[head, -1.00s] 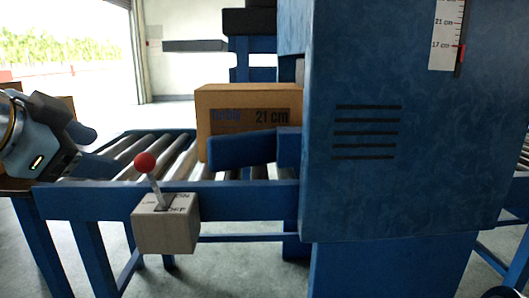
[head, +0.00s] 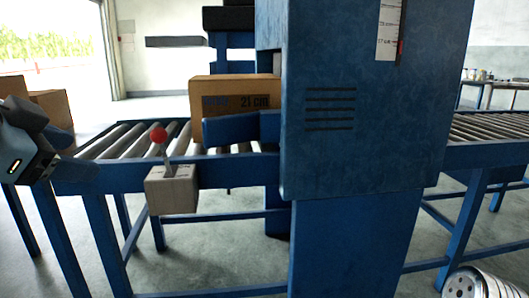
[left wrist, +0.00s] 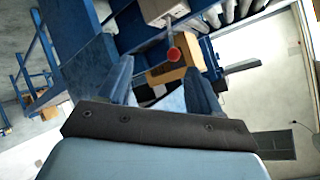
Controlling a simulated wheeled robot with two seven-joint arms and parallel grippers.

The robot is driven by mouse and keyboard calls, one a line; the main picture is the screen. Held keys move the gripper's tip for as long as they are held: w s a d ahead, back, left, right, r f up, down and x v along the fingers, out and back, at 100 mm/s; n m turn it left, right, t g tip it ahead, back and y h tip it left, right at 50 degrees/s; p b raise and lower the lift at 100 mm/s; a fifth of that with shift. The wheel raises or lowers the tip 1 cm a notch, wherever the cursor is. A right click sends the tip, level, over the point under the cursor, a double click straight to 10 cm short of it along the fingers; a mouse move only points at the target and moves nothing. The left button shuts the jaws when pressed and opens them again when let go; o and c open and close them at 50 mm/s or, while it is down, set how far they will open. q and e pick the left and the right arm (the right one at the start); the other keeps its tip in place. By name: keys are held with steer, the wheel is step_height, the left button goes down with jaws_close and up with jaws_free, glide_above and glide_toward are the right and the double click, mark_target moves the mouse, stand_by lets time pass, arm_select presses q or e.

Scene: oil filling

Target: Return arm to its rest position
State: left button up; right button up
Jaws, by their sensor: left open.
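My left gripper (head: 68,155) is at the left edge of the head view, left of the control lever. Its fingers are apart with nothing between them; they also show apart in the left wrist view (left wrist: 160,92). The lever (head: 159,137) has a red ball knob and stands up from a pale box on the conveyor's front rail. The knob shows in the left wrist view (left wrist: 174,54), beyond the fingers and apart from them.
A cardboard box (head: 207,92) marked 21 cm sits on the roller conveyor (head: 104,140), partly behind a blue guide. A tall blue machine (head: 365,110) with a scale strip stands at centre right. More cardboard boxes (head: 53,112) are at the far left. Open floor lies in front.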

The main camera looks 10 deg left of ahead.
arm_select(q)
steer(key=w+d+f+n+g+h, duration=0.1)
steer(key=w+d+f+g, duration=0.15)
steer(key=w+f, duration=0.6)
steer(key=w+d+f+n+g, duration=0.1)
steer(key=w+d+f, duration=0.3)
steer(key=f, duration=0.8)
steer(key=w+d+f+n+g+h, duration=0.1)
steer(key=w+d+f, duration=0.1)
steer(key=w+f, duration=0.65)
steer(key=s+d+f+n+g, duration=0.15)
steer(key=s+f, duration=0.25)
steer(key=f, duration=0.7)
steer(key=s+d+f+n+g+h, duration=0.1)
steer(key=s+d+f, duration=0.2)
steer(key=f, duration=0.8)
steer(key=s+d+f+n+g, duration=0.2)
steer(key=s+d+f, duration=0.15)
steer(key=f, duration=0.75)
steer(key=s+d+f+n+g+p, duration=0.1)
steer(key=s+f, duration=0.4)
steer(key=s, duration=0.2)
steer(key=s+d+f+n+g, duration=0.1)
steer(key=s+f, duration=0.3)
steer(key=s, duration=0.3)
step_height(320, 180, up, 11)
steer(key=p, duration=1.1)
steer(key=shift+w+d+p, duration=0.15)
steer(key=shift+w+p, duration=0.15)
steer(key=shift+w, duration=0.1)
